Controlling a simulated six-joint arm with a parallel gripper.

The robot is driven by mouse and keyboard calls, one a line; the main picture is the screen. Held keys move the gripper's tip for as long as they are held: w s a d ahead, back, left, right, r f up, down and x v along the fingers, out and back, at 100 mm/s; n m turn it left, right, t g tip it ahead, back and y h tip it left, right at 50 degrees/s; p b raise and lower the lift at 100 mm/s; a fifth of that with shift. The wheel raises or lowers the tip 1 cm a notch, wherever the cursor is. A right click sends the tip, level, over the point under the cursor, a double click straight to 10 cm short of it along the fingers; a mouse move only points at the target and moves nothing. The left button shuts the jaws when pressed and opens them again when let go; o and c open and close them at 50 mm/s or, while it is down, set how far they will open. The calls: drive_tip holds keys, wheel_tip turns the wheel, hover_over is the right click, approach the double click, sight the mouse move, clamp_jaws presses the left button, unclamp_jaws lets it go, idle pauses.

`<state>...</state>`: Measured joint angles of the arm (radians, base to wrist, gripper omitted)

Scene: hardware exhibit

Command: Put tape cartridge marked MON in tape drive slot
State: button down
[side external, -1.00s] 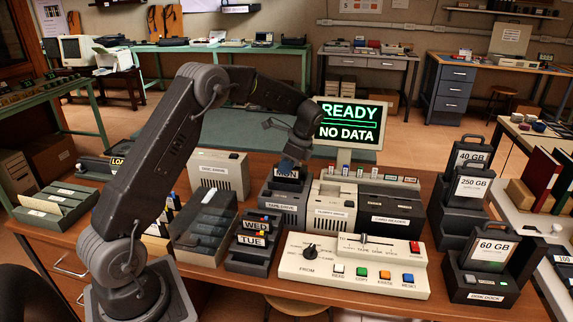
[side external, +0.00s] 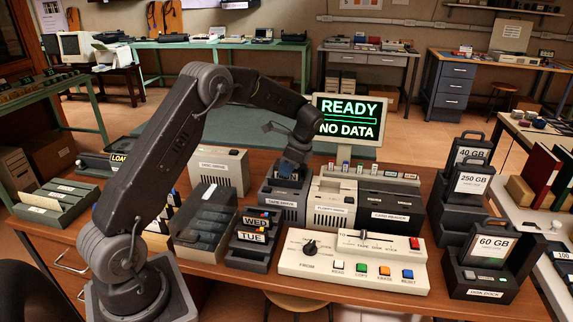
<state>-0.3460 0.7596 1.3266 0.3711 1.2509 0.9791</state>
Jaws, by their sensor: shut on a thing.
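The tape drive (side external: 283,198) is a dark grey box with a slotted front, left of the cream floppy drive. My gripper (side external: 288,172) is directly over the top of the tape drive, pointing down, and is shut on the MON cartridge. The cartridge is now mostly hidden between my gripper and the drive's top opening, and its label cannot be read. It appears to be down in the slot; how deep is not clear. The WED cartridge (side external: 255,221) and the TUE cartridge (side external: 251,236) stand in a dark stepped rack left of the drive.
The floppy drive (side external: 331,205) and card reader (side external: 389,208) stand close on the right. A control panel (side external: 352,263) with a knob, slider and coloured buttons is in front. A monitor (side external: 348,122) behind reads READY, NO DATA. A disk dock (side external: 483,284) is at right.

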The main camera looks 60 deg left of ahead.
drive_tip(key=shift+f, duration=0.7)
drive_tip(key=c, duration=1)
unclamp_jaws()
drive_tip(key=shift+r, duration=0.1)
drive_tip(key=shift+r, duration=3.95)
